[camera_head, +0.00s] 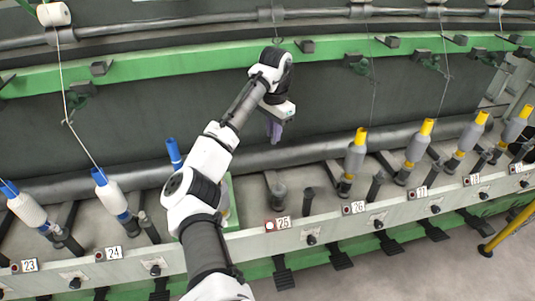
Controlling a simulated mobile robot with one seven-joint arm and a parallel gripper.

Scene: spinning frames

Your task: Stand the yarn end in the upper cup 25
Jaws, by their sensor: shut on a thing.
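My gripper (275,138) hangs below the wrist in front of the dark panel, above and behind position 25, fingers pointing down. Its purple-grey fingers look shut on the yarn end, which is too thin to make out. The number plate 25 (284,223) is on the pale front rail. Behind it stands a short grey spindle base (278,194) with no bobbin on it. I cannot make out the upper cup for 25.
Yarn-wound bobbins stand at 23 (27,208) and 24 (112,195), with taut yarn running up from 24. Grey bobbins with yellow tips stand at 26 (355,158) and further right. A blue tube (173,151) is partly behind my arm. A green rail (180,65) crosses above.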

